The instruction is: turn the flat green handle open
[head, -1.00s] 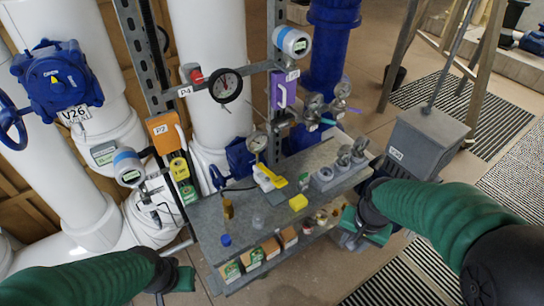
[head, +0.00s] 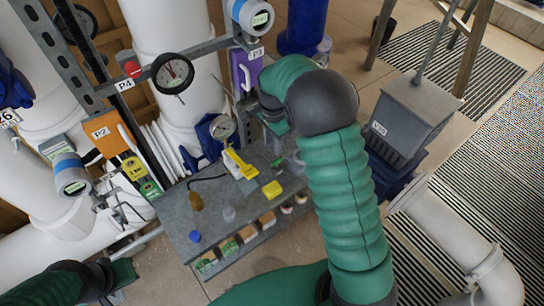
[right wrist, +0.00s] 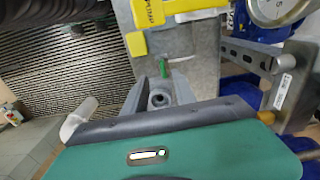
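In the right wrist view a narrow green piece (right wrist: 163,68), which looks like the green handle seen nearly edge-on, stands just beyond the fingertips of my right gripper (right wrist: 159,82). I cannot tell whether a finger touches the green piece.
A gauge with a yellow lever (head: 238,163) and a yellow block (head: 272,190) are left of my right arm on the grey bench (head: 213,200). A grey box (head: 415,115) stands at the right.

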